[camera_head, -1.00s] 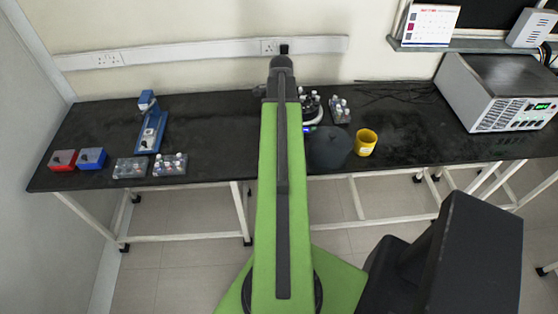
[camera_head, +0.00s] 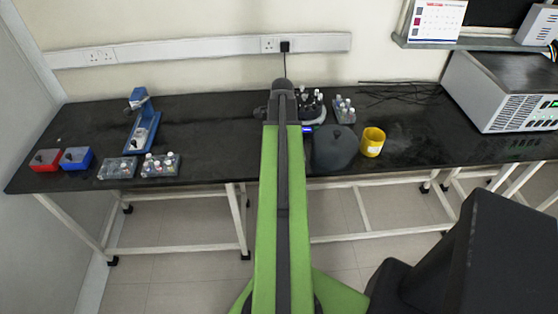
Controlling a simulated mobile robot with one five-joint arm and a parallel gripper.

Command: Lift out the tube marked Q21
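Several white-capped tubes stand in a round dark device (camera_head: 314,110) just right of my arm, partly hidden by it. More capped tubes stand in a small grey rack (camera_head: 345,111) beside it. Two clear racks stand at the front left of the bench: the right one (camera_head: 160,166) holds several tubes with pale and coloured caps, and the left one (camera_head: 117,169) holds low, dark items. No marking can be read, so I cannot tell which tube is Q21. My green arm reaches up the middle to a dark joint above the bench. My gripper's fingers do not show.
A blue stand (camera_head: 142,122), a red box (camera_head: 46,160) and a blue box (camera_head: 76,159) are at left. A large grey instrument (camera_head: 502,92) fills the right end.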

